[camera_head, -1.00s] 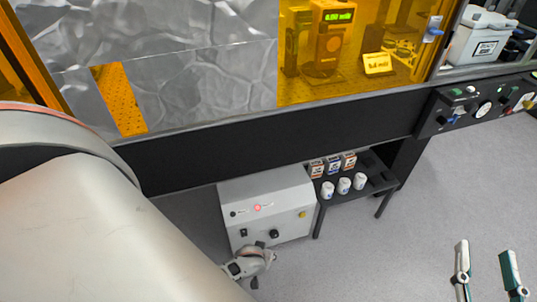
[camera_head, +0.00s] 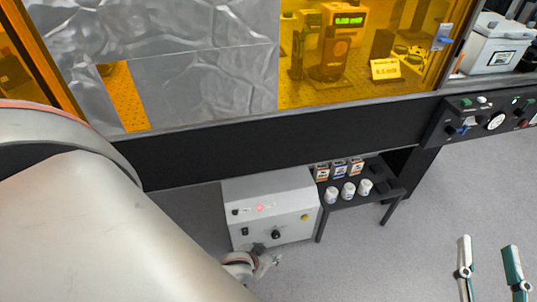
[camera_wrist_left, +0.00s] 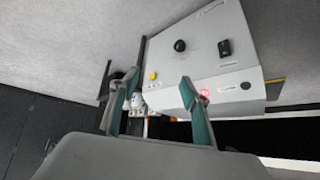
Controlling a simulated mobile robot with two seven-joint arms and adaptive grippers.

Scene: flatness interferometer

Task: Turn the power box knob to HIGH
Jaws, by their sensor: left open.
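The power box (camera_head: 292,232) is a light grey cabinet on the floor. Its black round knob (camera_head: 276,235) is low on the front; it also shows in the left wrist view (camera_wrist_left: 180,45). Which setting the knob points to is too small to read. A red light (camera_head: 260,208) glows on the box. My left gripper (camera_head: 268,260) is just in front of the box, below the knob in the picture. In the left wrist view its fingers (camera_wrist_left: 158,84) are spread and empty, apart from the knob. My right gripper (camera_head: 490,262) is open and empty at the lower right.
A black rocker switch (camera_head: 244,231) and a yellow button (camera_head: 305,217) flank the knob. A low black shelf (camera_head: 385,190) with several small boxes and white containers stands right of the power box. The bench's dark front (camera_head: 280,140) is above. Grey floor is clear at right.

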